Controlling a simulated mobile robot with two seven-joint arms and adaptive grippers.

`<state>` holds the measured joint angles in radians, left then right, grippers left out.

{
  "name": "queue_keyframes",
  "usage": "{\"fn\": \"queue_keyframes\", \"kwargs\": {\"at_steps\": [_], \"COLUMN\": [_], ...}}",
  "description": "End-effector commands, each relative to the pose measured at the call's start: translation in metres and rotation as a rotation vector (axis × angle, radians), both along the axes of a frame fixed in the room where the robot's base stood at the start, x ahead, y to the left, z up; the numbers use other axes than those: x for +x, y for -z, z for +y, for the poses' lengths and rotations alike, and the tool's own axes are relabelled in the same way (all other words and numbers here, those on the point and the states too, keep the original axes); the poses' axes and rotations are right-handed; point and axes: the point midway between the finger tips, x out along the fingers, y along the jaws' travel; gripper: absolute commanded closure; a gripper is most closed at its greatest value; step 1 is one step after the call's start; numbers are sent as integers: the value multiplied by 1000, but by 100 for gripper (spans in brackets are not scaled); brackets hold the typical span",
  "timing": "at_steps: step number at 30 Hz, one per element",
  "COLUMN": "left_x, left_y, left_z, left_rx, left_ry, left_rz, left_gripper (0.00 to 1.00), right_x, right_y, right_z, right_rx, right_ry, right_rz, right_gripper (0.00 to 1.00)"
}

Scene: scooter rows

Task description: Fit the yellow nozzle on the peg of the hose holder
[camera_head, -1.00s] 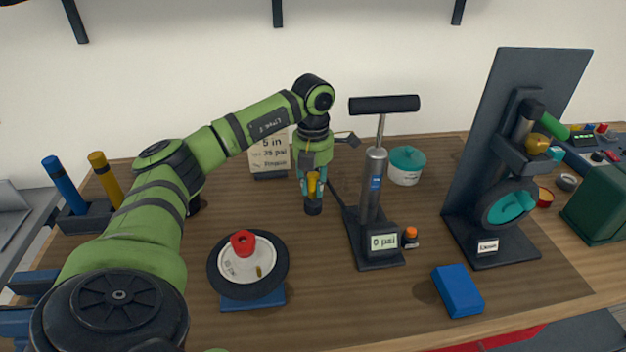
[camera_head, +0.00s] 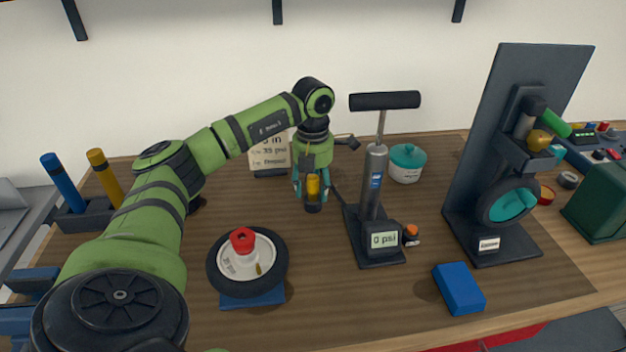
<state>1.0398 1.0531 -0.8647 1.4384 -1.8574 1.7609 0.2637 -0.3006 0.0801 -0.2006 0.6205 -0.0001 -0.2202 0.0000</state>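The yellow nozzle (camera_head: 313,186) stands upright at the back middle of the bench, left of the pump. It sits over a short dark post (camera_head: 312,207), which looks like the hose holder; its peg is hidden, so I cannot tell how deep the nozzle sits. My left gripper (camera_head: 312,192) points down around the nozzle. Its teal fingertips stand apart on either side, with a gap showing, so it looks open. My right gripper is not in view.
The floor pump (camera_head: 371,195), reading 0 psi, stands close right of the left gripper, with a dark hose between them. A sign (camera_head: 268,152) stands behind. A wheel (camera_head: 247,262) with a red cap (camera_head: 242,240) lies in front. A blue block (camera_head: 459,289) lies front right.

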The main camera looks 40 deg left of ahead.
Motion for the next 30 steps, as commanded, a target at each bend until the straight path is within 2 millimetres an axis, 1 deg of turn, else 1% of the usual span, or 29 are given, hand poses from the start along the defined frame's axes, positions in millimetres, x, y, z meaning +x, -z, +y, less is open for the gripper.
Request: {"fn": "queue_keyframes", "kwargs": {"at_steps": [5,8,11,18,22,27,30], "left_x": [0,0,1,1,1,0,0], "left_y": [0,-6,-20,-73,-100,-115,-119], "left_z": [0,0,0,0,0,0,0], "left_rx": [0,0,0,-1,-1,1,0], "left_ry": [0,0,0,0,0,-1,-1], "left_rz": [0,-1,-4,-6,-4,-2,-1], "left_gripper": [47,47,47,47,47,47,47], "right_x": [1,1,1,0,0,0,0], "right_y": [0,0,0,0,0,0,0], "right_z": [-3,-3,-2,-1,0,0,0], "right_rx": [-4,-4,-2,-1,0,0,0], "right_ry": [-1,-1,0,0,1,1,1], "right_rz": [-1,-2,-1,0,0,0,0], "right_gripper": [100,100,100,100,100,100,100]}}
